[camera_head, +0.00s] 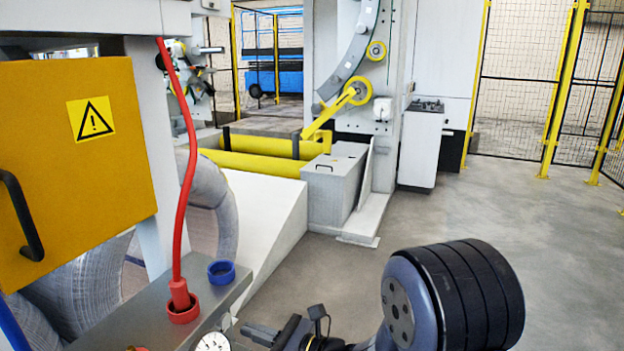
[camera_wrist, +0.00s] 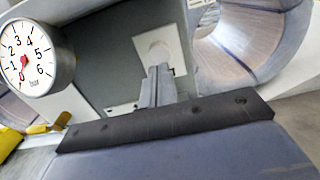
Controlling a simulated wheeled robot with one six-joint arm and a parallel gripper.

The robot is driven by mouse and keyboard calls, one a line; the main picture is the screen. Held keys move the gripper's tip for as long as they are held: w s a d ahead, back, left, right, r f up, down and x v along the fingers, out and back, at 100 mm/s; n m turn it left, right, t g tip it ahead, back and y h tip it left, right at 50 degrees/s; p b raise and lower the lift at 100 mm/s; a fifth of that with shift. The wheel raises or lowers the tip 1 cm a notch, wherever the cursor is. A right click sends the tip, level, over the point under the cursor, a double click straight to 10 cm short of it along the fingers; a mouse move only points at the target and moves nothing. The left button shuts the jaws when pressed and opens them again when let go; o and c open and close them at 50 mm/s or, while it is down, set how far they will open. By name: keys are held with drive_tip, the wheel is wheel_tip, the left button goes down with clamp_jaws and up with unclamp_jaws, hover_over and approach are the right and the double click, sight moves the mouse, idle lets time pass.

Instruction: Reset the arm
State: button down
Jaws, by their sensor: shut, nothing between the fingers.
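My arm enters at the bottom of the head view, with a large dark ribbed joint at the lower right. My gripper (camera_head: 262,332) points left, low beside the grey cabinet top (camera_head: 140,318). In the wrist view my gripper (camera_wrist: 158,75) shows as two grey fingers close together, shut and empty. They are in front of a grey panel with a pale square plate (camera_wrist: 173,48). I cannot tell whether they touch it. A pressure gauge (camera_wrist: 38,58) is at the left of the wrist view, and is partly cut off in the head view (camera_head: 213,343).
A red hose (camera_head: 182,200) runs down to a red ring (camera_head: 183,309); a blue ring (camera_head: 221,272) is beside it. An orange warning-sign box (camera_head: 85,190) stands left. Wrapped coils (camera_head: 210,195) are behind. Yellow rollers (camera_head: 255,163) are farther back. Open floor (camera_head: 330,270) lies ahead.

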drive_tip(key=v, duration=0.5)
drive_tip(key=shift+p, duration=0.3)
drive_tip(key=shift+a, duration=0.15)
